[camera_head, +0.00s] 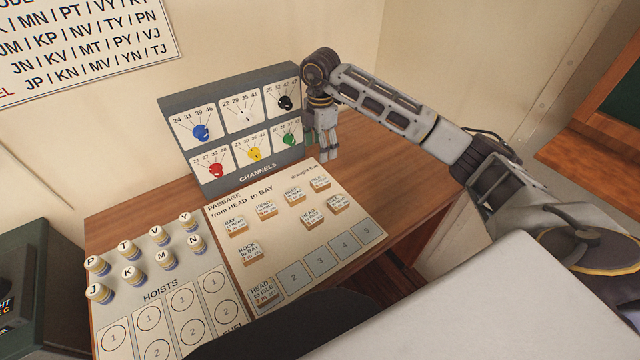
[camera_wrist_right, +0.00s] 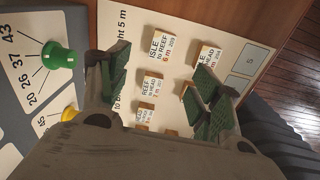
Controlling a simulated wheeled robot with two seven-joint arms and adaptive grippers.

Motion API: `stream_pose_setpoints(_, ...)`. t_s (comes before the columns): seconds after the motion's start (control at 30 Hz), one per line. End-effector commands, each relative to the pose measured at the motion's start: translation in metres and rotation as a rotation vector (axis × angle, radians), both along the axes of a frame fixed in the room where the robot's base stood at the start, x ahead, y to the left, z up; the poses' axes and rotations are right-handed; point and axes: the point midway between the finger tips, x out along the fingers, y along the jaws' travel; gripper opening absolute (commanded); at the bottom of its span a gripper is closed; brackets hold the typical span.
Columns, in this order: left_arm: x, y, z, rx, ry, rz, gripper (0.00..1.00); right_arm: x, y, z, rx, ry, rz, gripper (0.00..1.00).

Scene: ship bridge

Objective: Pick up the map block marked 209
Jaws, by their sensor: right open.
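The map block marked 209 (camera_wrist_right: 160,47), reading "ISLE to REEF 6 m", lies flat on the cream passage board. In the head view it appears to be the small cream-topped block (camera_head: 320,183) at the board's upper right. My right gripper (camera_head: 324,148) hangs above the far right part of the board, beside the channels panel. In the wrist view its green-padded fingers (camera_wrist_right: 162,90) are apart with nothing held between them; block 209 lies beyond them, untouched. My left gripper is not in view.
A REEF to HEAD block (camera_wrist_right: 152,86) and another block (camera_wrist_right: 207,56) lie close to block 209. The channels panel (camera_head: 235,122) with coloured knobs stands behind the board. Hoist pieces (camera_head: 130,275) stand at left. Numbered slots (camera_head: 345,251) line the board's front.

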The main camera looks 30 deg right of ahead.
Motion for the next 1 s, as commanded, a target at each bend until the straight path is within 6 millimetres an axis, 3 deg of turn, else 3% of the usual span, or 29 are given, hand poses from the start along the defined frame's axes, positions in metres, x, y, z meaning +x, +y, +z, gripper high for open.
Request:
stream_pose_setpoints(0.47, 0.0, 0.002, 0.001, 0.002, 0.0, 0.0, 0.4, 0.0, 0.0, -0.005, 0.0, 0.002, 0.005, 0.64)
stream_pose_setpoints(1.0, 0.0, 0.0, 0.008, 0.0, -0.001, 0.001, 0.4, -0.001, 0.0, -0.069, 0.001, 0.003, 0.003, 0.64)
